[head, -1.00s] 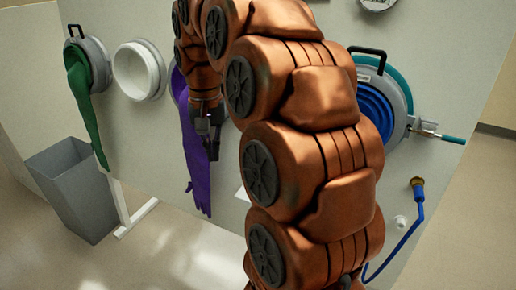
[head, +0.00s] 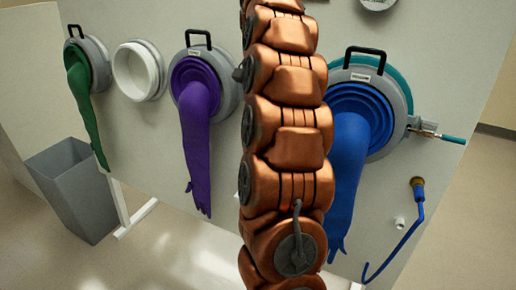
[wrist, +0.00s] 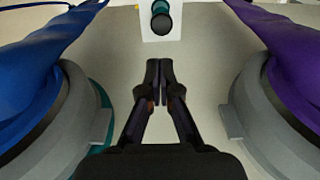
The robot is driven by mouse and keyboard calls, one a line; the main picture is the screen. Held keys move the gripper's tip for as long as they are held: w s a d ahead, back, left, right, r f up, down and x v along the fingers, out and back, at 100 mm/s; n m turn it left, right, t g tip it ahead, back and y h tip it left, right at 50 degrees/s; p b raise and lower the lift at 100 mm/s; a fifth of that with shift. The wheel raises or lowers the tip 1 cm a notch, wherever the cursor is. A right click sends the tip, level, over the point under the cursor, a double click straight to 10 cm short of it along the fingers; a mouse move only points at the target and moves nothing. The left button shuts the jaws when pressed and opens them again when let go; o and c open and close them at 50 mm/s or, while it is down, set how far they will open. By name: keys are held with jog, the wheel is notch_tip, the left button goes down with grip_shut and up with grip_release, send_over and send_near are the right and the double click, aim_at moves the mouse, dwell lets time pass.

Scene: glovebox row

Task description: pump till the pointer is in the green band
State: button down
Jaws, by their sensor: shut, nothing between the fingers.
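My gripper (wrist: 159,78) shows in the wrist view, its two dark fingers together and empty. It faces the pale panel between the blue and purple glove ports. Beyond the fingertips, near the top edge of the wrist view, a dark green, round-ended knob or bulb (wrist: 161,20) sits on a white plate (wrist: 150,33); the fingers are apart from it. I cannot tell for certain that it is the pump. A round dial-like fitting (head: 378,4) is cut off by the head view's top edge; no pointer or green band shows. My arm hides the gripper in the head view.
The panel carries a green glove (head: 82,105), a white open port (head: 138,72), a purple glove (head: 198,130) and a blue glove (head: 348,165). A teal-handled fitting (head: 440,136) juts out at right, above a blue hose (head: 408,235). A grey bin (head: 72,190) stands at left.

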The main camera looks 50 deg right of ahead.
jog(key=shift+f, duration=0.1)
jog(key=shift+f+p, duration=1.8)
jog(key=shift+f, duration=5.05)
jog(key=shift+w, duration=0.1)
jog(key=shift+f+b, duration=1.7)
jog(key=shift+f, duration=0.65)
notch_tip(320, 180, up, 14)
jog(key=b, duration=0.2)
jog(key=shift+b, duration=0.4)
